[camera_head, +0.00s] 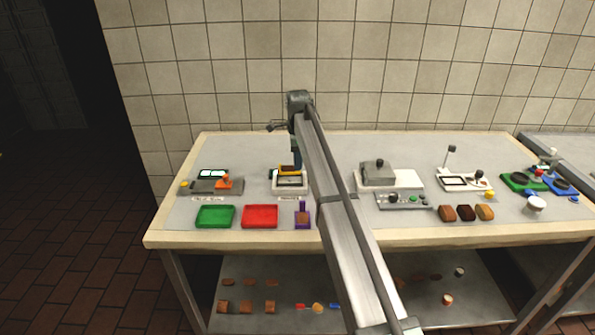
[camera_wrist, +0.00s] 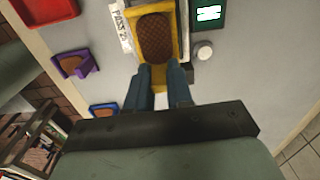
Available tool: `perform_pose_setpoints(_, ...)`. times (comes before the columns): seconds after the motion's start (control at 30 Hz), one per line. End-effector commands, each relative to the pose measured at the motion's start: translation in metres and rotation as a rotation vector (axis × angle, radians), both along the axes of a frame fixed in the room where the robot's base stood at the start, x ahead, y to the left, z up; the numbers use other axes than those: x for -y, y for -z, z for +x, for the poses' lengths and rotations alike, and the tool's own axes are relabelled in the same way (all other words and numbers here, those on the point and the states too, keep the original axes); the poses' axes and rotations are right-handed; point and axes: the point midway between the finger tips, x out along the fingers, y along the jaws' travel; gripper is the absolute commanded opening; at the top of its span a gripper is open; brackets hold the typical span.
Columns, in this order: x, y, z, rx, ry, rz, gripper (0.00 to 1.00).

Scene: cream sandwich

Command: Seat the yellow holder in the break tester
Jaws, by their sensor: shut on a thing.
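The yellow holder (camera_wrist: 184,42) carries a brown, grid-patterned biscuit (camera_wrist: 154,38). My gripper (camera_wrist: 162,68) is shut on the near end of the holder, with one blue finger on each side. In the head view my gripper (camera_head: 296,163) points down at the back of the white break tester (camera_head: 289,190), and a sliver of yellow shows there. In the wrist view the tester's white labelled edge (camera_wrist: 122,26) lies along the holder's left side. I cannot tell whether the holder rests in the tester or is just above it; my fingers hide its near end.
A green tray (camera_head: 215,216), a red tray (camera_head: 260,216) and a purple holder (camera_head: 303,216) stand in front. A grey device with an orange part (camera_head: 224,184) is left of the tester. My arm hides the table just right of it.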

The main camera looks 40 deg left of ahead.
Motion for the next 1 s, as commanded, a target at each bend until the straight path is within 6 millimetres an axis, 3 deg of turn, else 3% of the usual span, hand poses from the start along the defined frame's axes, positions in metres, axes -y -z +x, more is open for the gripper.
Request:
perform_pose_setpoints(0.4,0.0,0.04,0.0,0.0,-0.001,0.0,0.0)
perform_pose_setpoints(0.8,0.0,0.043,0.0,0.0,-0.001,0.0,0.0)
perform_pose_setpoints(0.83,0.0,0.043,0.0,0.0,-0.001,0.0,0.23)
perform_pose_setpoints(1.0,0.0,0.043,0.0,0.0,-0.001,0.0,0.39)
